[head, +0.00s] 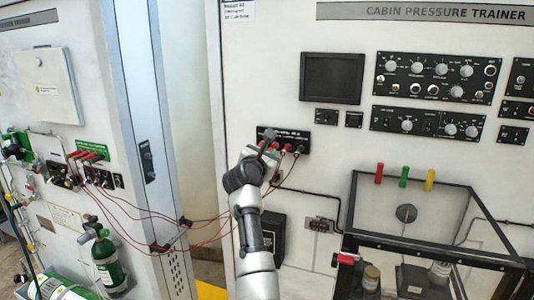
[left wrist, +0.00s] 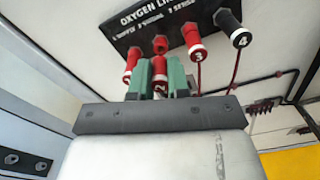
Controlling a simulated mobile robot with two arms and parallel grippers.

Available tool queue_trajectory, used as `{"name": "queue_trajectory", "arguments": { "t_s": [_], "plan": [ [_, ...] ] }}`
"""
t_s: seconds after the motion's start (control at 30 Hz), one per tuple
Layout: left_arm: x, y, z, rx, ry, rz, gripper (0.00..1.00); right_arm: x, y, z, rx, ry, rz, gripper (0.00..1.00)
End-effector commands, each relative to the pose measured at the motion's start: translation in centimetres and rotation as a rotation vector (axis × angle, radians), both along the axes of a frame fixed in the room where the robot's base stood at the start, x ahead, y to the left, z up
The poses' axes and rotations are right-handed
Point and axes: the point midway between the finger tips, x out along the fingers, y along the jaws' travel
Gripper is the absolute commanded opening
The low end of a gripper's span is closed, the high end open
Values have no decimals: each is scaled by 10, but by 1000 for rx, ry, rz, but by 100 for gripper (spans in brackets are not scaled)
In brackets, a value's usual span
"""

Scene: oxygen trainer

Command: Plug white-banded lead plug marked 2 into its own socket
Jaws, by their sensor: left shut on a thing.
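My left gripper (left wrist: 160,78) is shut on the red plug with a white band marked 2 (left wrist: 160,88), which sits between its green fingers. A round red socket (left wrist: 160,44) shows just beyond the plug on the black oxygen panel (left wrist: 118,36). I cannot tell whether plug and socket touch. In the head view my left gripper (head: 268,152) is at the black panel (head: 262,131) and hides part of it. My right gripper is not in view.
A red plug (left wrist: 131,62) is left of the held one. Red plug 3 (left wrist: 190,36) and black plug 4 (left wrist: 229,22) are on the right, close by. Red leads (head: 205,222) hang across to the left cabinet. A framed clear box (head: 430,215) stands at right.

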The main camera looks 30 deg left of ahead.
Motion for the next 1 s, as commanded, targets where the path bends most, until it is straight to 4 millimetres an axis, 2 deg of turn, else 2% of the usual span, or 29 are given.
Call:
{"name": "queue_trajectory", "arguments": {
  "t_s": [1.0],
  "plan": [
    [15, 3, 0, 1, 0, 0, 0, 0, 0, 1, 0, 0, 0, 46]
  ]
}}
